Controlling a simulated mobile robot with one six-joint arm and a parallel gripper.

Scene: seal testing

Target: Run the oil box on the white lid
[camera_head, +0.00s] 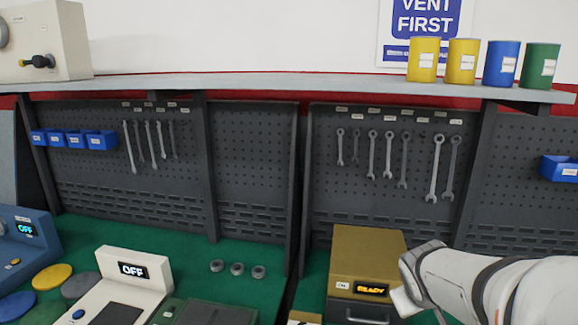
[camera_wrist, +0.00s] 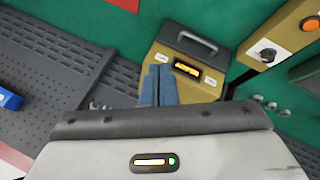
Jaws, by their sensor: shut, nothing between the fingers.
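The ochre box (camera_head: 367,250), which I take for the oil box, stands on the green bench. Its small display reads READY in amber, and a dark handle is on its front. The wrist view also shows the ochre box (camera_wrist: 212,88), with its display and handle. My gripper (camera_wrist: 160,68) is shut and empty, its blue fingers together in front of the box; I cannot tell whether they touch it. In the head view my white arm comes from the right and covers the box's right edge. No white lid is clearly visible.
Several small rings (camera_head: 237,269) lie on the green bench. Wrenches (camera_head: 389,154) hang behind.

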